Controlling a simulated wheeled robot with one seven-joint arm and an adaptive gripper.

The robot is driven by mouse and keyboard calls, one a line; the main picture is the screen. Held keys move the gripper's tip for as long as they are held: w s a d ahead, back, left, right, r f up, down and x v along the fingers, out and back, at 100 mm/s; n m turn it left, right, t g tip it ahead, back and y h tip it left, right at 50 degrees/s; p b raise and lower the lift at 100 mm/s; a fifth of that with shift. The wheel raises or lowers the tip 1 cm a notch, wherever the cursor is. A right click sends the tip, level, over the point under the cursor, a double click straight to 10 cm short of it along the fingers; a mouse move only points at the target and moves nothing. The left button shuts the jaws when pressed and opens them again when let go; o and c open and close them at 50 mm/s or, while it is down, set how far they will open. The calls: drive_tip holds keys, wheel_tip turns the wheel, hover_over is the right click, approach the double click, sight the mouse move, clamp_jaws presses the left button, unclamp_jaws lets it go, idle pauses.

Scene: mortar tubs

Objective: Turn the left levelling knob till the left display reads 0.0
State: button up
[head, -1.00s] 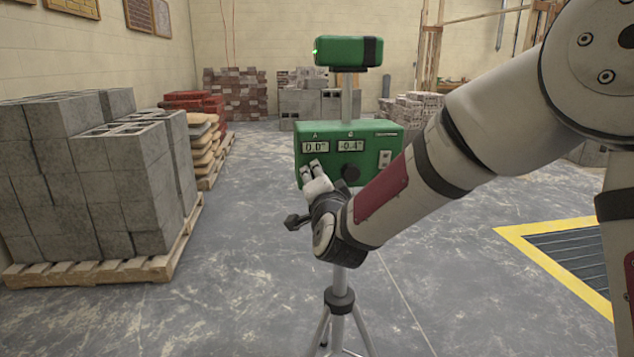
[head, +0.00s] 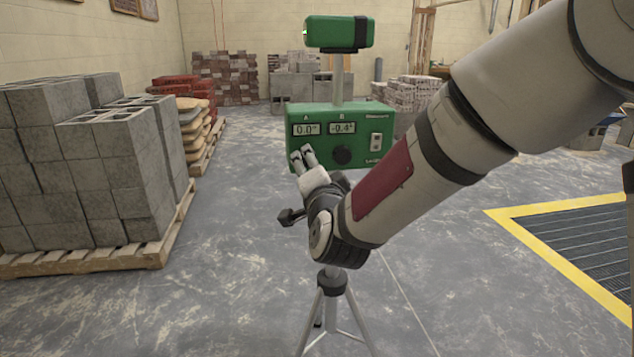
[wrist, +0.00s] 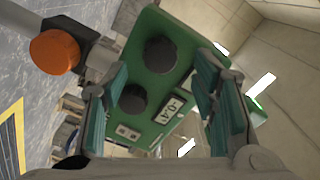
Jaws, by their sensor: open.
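The green levelling box (head: 362,116) is on a tripod. Its left display A (head: 306,129) reads 0.0° and its right display B (head: 342,127) reads -0.4°. The black right knob (head: 342,155) is clear below display B. In the head view my gripper (head: 302,155) covers the left knob's place. In the wrist view my gripper (wrist: 163,88) is open, its green-padded fingers apart with nothing seen between them touching. The left knob (wrist: 160,53) and right knob (wrist: 133,99) show beyond the fingers. Display A is hidden in the wrist view.
A green instrument head (head: 338,32) tops the post. A black handle (head: 290,216) sticks out left below the box; an orange-ended part (wrist: 54,52) shows in the wrist view. Block pallets (head: 90,165) stand left. A yellow-edged floor grate (head: 580,245) lies right.

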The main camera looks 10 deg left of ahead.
drive_tip(key=v, duration=0.7)
drive_tip(key=shift+s, duration=0.4)
drive_tip(key=shift+d, duration=0.15)
drive_tip(key=s+d+f+n+g+h, duration=0.2)
drive_tip(key=s+d+n+g, duration=0.1)
drive_tip(key=s+d+g, duration=0.3)
drive_tip(key=s+d+f+n+g+h, duration=0.1)
drive_tip(key=s+d+f+n+g, duration=0.25)
drive_tip(key=s+d, duration=0.45)
drive_tip(key=s+d+n+g+h, duration=0.1)
drive_tip(key=s+d+g, duration=0.3)
drive_tip(key=s, duration=0.7)
drive_tip(key=s+d+n+g+h, duration=0.1)
drive_tip(key=s+d+g, duration=0.2)
drive_tip(key=s+d, duration=0.65)
wheel_tip(320, 180, up, 21)
drive_tip(key=s+a+t+p, duration=0.2)
drive_tip(key=t+p, duration=0.1)
drive_tip(key=p, duration=1.7)
drive_tip(key=shift+s+a, duration=0.4)
